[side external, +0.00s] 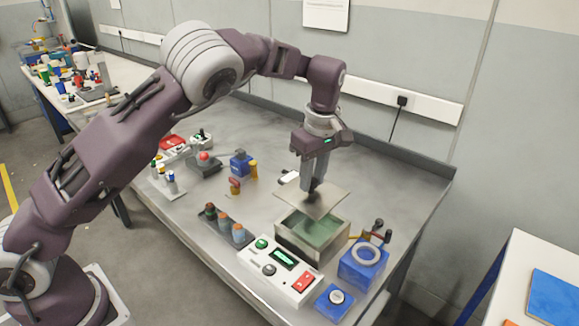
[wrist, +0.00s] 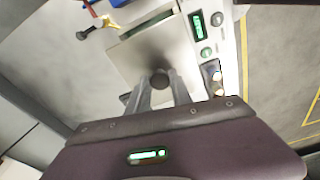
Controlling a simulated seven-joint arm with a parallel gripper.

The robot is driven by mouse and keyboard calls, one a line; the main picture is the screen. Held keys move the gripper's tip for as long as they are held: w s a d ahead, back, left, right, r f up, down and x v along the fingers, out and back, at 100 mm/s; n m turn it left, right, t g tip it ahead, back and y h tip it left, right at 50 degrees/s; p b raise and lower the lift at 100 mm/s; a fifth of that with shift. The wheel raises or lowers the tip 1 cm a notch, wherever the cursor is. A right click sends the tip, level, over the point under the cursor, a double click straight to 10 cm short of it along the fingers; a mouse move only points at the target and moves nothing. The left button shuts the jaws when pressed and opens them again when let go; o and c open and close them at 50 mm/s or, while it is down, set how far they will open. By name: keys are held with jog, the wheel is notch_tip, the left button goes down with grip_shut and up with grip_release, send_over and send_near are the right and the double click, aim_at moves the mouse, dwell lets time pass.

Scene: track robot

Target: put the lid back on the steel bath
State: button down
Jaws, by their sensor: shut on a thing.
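The steel bath (side external: 291,241) is an open rectangular box with greenish contents, near the right part of the bench. The lid (side external: 328,203) is a flat square plate held above the bath's back part, with the bath's front still showing. My gripper (side external: 313,190) is over the lid and shut on its dark knob. In the wrist view my gripper (wrist: 160,92) has its fingers on both sides of the round knob (wrist: 160,80). The lid (wrist: 150,55) covers most of the bath there, and a strip of the bath's opening (wrist: 147,26) shows beyond it.
A white control box (side external: 279,268) stands against the bath's front. A blue block with a white ring (side external: 364,254) is at its right, with a small blue box (side external: 335,300) in front. The bench behind the lid is mostly clear.

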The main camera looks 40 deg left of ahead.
aim_at(316, 197)
jog(key=shift+s+d+r, duration=0.15)
jog(key=shift+s+d, duration=0.15)
jog(key=shift+d, duration=0.3)
jog(key=shift+d+f, duration=0.1)
jog(key=shift+f, duration=3.3)
jog(key=shift+f, duration=0.5)
jog(key=c, duration=0.6)
grip_release()
